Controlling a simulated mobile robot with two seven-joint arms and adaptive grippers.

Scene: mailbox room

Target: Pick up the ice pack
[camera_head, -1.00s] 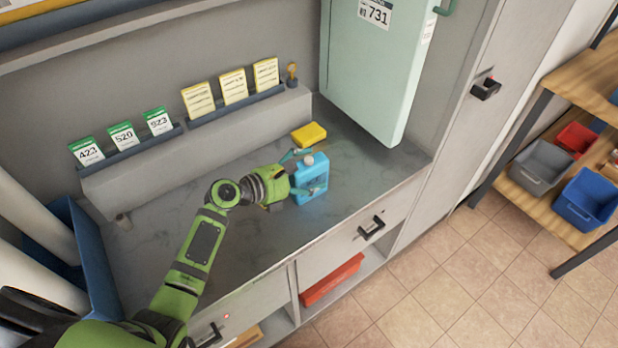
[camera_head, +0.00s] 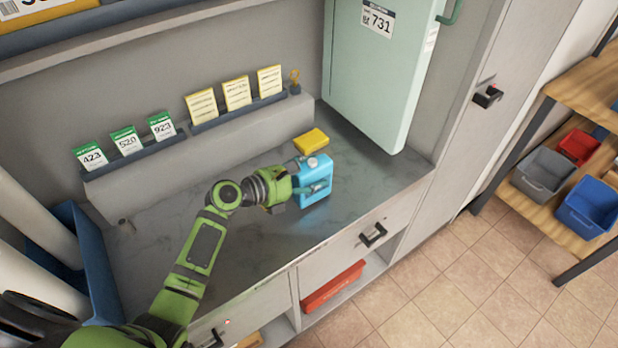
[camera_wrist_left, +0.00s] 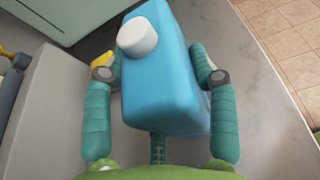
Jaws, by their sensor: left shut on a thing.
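The ice pack (camera_head: 314,184) is a light blue block with a round white cap, at the right part of the grey counter (camera_head: 245,240). My left gripper (camera_head: 313,180) is shut on it, with one finger on each side. In the left wrist view the ice pack (camera_wrist_left: 163,75) fills the space between the teal fingers of the left gripper (camera_wrist_left: 158,85), cap toward the upper left. I cannot tell whether its base touches the counter. My right gripper is not in view.
A yellow block (camera_head: 311,141) lies just behind the ice pack. A pale green cabinet (camera_head: 375,90) stands at the back right. Card racks (camera_head: 240,107) line the ledge behind. The front of the counter is clear. A shelf with bins (camera_head: 545,172) stands far right.

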